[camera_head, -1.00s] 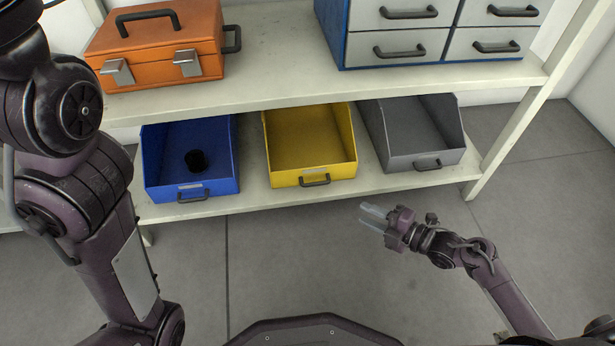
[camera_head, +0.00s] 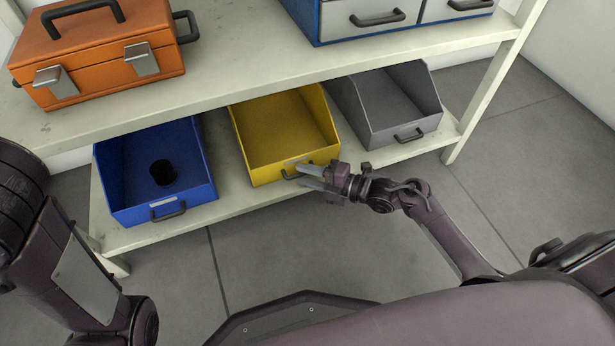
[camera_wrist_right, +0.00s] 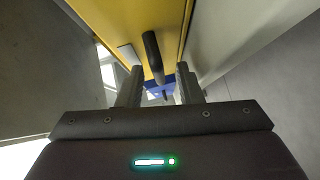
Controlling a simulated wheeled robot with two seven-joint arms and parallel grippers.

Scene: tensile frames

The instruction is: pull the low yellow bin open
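The yellow bin (camera_head: 285,130) sits on the low shelf between a blue bin and a grey bin, and looks empty. Its dark handle (camera_head: 297,172) is on the front face; in the right wrist view the handle (camera_wrist_right: 153,58) lies between the fingers, near their tips. My right gripper (camera_head: 306,177) is at the front of the yellow bin, with its fingers apart on either side of the handle; it also shows in the right wrist view (camera_wrist_right: 160,88). I see no grip on the handle. My left arm shows at the left edge, but its gripper is out of view.
The blue bin (camera_head: 119,190) holds a black cylinder (camera_head: 162,172). The grey bin (camera_head: 385,127) stands at the right. Above, the upper shelf (camera_head: 225,85) carries an orange toolbox (camera_head: 95,45) and a drawer cabinet (camera_head: 365,15). The floor in front is clear.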

